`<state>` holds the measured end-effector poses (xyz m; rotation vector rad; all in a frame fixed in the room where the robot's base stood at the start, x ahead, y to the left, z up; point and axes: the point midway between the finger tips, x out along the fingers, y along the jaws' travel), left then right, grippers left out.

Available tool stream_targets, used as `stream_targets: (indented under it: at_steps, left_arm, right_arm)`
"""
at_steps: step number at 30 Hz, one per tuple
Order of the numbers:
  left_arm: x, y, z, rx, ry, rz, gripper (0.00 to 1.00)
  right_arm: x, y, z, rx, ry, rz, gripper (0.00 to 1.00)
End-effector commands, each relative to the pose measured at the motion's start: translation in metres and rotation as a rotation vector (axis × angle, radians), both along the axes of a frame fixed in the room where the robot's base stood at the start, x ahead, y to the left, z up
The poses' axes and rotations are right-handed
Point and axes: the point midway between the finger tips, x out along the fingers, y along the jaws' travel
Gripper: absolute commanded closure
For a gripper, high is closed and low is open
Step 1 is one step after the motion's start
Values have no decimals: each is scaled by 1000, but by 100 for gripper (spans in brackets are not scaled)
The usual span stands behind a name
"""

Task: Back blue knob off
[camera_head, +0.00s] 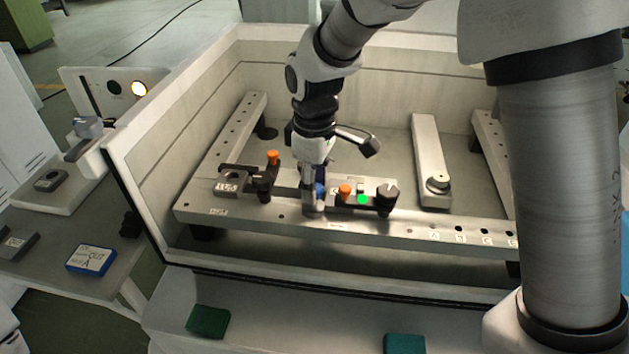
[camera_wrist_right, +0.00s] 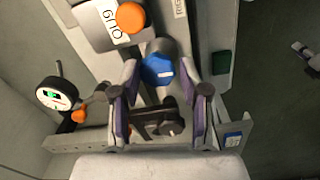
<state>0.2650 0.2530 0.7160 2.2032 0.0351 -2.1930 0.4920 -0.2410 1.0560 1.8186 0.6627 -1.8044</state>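The back blue knob (camera_wrist_right: 157,68) has a white line on its face and shows in the right wrist view, roughly between my right fingertips. In the head view only a sliver of blue (camera_head: 320,188) shows behind my right gripper (camera_head: 313,200). My right gripper, also in the right wrist view (camera_wrist_right: 160,80), points down at the fixture rail (camera_head: 275,211) with its fingers apart on either side of the knob. I cannot tell whether either finger touches it. A dark clamp arm (camera_wrist_right: 160,122) shows lower between the fingers. My left gripper is out of view.
Orange knobs (camera_head: 273,157) (camera_head: 345,191) and black knobs (camera_head: 262,184) (camera_head: 387,196) stand close by on the rail. The tank's pale walls (camera_head: 200,85) surround the fixture. Green pads (camera_head: 208,321) lie on the front ledge.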

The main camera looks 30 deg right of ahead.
Motion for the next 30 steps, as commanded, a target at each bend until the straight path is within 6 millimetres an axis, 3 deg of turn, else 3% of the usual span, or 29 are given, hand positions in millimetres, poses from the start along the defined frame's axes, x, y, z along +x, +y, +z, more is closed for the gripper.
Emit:
stream_targets:
  at_steps: [1,2,3,17,30]
  left_arm:
    - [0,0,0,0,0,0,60]
    - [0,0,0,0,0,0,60]
    - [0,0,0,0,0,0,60]
    - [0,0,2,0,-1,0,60]
    - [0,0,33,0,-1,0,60]
  right_arm:
    - [-1,0,-1,1,3,-1,85]
    - [-1,0,-1,1,3,-1,96]
    - [-1,0,-1,1,5,-1,96]
    - [-1,0,0,2,4,-15,96]
    - [-1,0,4,3,5,-242,96]
